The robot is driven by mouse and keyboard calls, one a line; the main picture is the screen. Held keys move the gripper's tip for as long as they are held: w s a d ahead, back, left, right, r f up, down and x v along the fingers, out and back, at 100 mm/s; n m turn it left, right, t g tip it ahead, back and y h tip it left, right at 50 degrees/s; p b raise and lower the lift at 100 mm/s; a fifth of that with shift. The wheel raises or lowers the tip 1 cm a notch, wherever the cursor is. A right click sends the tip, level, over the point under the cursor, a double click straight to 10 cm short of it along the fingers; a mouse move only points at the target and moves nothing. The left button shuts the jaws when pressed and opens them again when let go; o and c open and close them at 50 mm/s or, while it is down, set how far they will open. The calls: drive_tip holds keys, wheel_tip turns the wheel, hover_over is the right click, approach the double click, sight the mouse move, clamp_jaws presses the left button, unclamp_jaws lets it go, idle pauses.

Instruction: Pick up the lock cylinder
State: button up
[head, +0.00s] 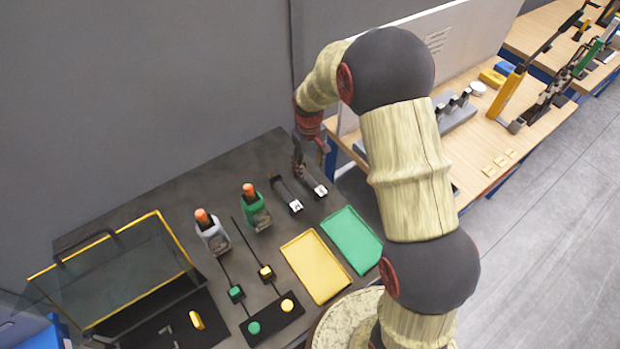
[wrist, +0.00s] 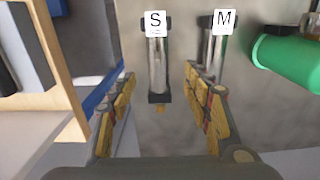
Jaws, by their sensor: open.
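Two silver cylinders on dark holders lie side by side on the dark table, each with a white tag. In the wrist view, the S-tagged cylinder (wrist: 157,66) has a black block and small brass tip at its near end. It lies between my open fingers, with visible room on both sides. The M-tagged cylinder (wrist: 216,62) is to its right, partly hidden by my right finger. I cannot tell which is meant as the lock cylinder. My gripper (wrist: 160,118) is open and empty. In the head view, it (head: 299,168) is low over the right-hand holder's far end.
Yellow (head: 315,266) and green (head: 351,240) trays lie in front. A button box (head: 272,318) and glass case (head: 115,270) are further left. A wooden workbench (head: 480,150) stands close on the right.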

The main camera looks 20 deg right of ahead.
sight(310, 177)
wheel_tip(310, 177, down, 8)
drive_tip(key=shift+w+d+r+b, duration=0.1)
drive_tip(key=shift+d+r+b, duration=0.05)
drive_tip(key=shift+b, duration=0.15)
clamp_jaws()
idle(0.8)
idle(0.5)
drive_tip(key=shift+w+r, duration=0.15)
